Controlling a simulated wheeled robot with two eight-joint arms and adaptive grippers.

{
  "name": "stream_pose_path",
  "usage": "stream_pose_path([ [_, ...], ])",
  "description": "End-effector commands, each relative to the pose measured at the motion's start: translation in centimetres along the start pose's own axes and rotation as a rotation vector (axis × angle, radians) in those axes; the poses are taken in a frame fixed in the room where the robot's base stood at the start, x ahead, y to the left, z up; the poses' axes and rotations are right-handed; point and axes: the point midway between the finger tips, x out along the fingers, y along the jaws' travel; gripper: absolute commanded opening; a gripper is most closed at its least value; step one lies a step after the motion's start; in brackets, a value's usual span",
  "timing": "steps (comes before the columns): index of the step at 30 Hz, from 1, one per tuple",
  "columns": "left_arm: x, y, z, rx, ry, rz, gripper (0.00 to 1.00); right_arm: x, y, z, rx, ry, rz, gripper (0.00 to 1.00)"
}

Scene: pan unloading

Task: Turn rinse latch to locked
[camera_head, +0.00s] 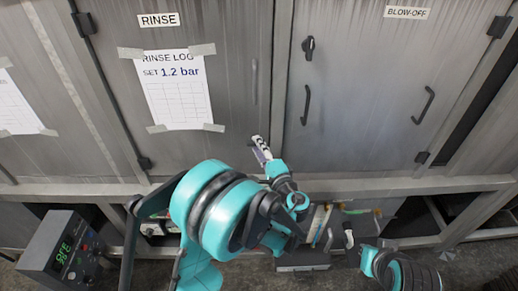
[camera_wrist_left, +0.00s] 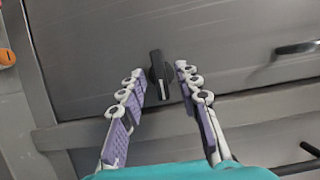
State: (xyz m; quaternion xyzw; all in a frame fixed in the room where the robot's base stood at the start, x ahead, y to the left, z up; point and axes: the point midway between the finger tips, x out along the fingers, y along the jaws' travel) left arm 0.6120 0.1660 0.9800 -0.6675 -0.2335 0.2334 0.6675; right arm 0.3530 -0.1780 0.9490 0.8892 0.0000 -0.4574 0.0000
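In the left wrist view a black latch knob (camera_wrist_left: 158,70) sits on the grey door, long side upright in that picture, with a pale mark on its lower part. My left gripper (camera_wrist_left: 160,82) is open, its purple-padded fingers on either side of the knob with gaps on both sides. In the head view the left gripper (camera_head: 262,150) is at the lower right of the door labelled RINSE (camera_head: 159,20), below its handle (camera_head: 254,82). The gripper hides the latch there. My right gripper (camera_head: 349,240) shows only partly at the bottom; its fingers are unclear.
The BLOW-OFF door (camera_head: 365,80) to the right has its own black latch (camera_head: 308,47) and handles. A taped rinse log sheet (camera_head: 178,90) hangs on the rinse door. A control box with a green display (camera_head: 62,250) stands at lower left. A frame rail (camera_head: 420,187) runs below the doors.

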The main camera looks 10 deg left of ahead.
Motion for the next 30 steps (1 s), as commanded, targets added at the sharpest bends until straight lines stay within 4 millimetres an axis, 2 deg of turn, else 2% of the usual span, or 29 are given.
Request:
stream_pose_path([
  [4, 0.0, 0.0, 0.0, 0.0, 0.0, 0.0, 0.3, 0.0, 0.0, 0.0, 0.0, 0.0, 0.0, 0.0],
  [7, 0.0, 0.0, 0.0, 0.0, 0.0, 0.0, 0.04, 0.0, 0.0, 0.0, 0.0, 0.0, 0.0, 0.0],
  [8, 0.0, 0.0, 0.0, 0.0, 0.0, 0.0, 0.0, 0.0, 0.0, 0.0, 0.0, 0.0, 0.0, 0.0],
  [20, -0.1, -0.1, 0.0, -0.027, 0.0, 0.012, 0.0, -0.2, 0.0, -0.1, 0.0, 0.0, 0.0, 0.0],
  [30, 0.0, -0.4, 0.0, -0.217, 0.0, 0.091, 0.0, -1.1, 0.0, -0.8, 0.0, 0.0, 0.0, 0.0],
])
